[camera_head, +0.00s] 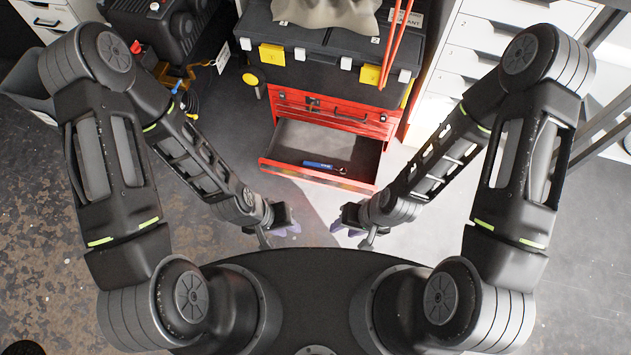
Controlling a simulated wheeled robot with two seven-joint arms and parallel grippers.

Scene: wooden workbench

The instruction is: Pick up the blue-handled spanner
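The drawer belongs to a red tool chest (345,113) under a black toolbox (330,70) with yellow latches. White drawer units (475,55) stand at the right. A black machine (155,30) and a cable are at the upper left. Bare floor lies around the drawer.

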